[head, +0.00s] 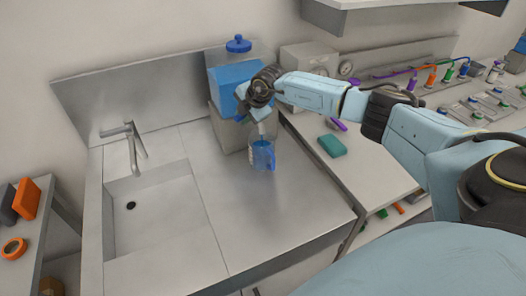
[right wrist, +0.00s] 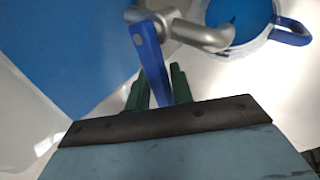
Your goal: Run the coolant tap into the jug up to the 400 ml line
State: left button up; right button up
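The blue coolant tank (head: 228,82) stands on a grey block at the back of the steel counter. The clear jug (head: 263,157) with a blue handle stands upright in front of it. In the right wrist view the jug (right wrist: 289,36) shows blue inside, and the silver tap (right wrist: 190,32) reaches over its rim. The jug's marks and exact level are too small to read. My right gripper (right wrist: 158,88) has its green fingers on both sides of the tap's blue lever (right wrist: 150,58), close against it. In the head view the right gripper (head: 260,122) is above the jug. My left gripper is not in view.
A sink (head: 150,215) with a faucet (head: 133,150) is to the left. A teal block (head: 332,146) lies on the right bench, with cells and coloured leads behind. An orange tape roll (head: 14,248) is on the left shelf. The counter in front of the jug is clear.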

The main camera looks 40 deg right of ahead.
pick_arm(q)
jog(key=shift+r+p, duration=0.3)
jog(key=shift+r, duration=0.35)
pick_arm(e)
jog(key=w+m+h, duration=0.1)
jog(key=m, duration=0.1)
jog(key=w+m+h, duration=0.1)
jog(key=m, duration=0.1)
jog(key=shift+r, duration=0.1)
pick_arm(q)
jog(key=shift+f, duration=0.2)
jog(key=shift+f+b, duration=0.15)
jog(key=shift+b, duration=0.2)
pick_arm(e)
jog(key=shift+w, duration=0.15)
jog(key=shift+o, duration=1.2)
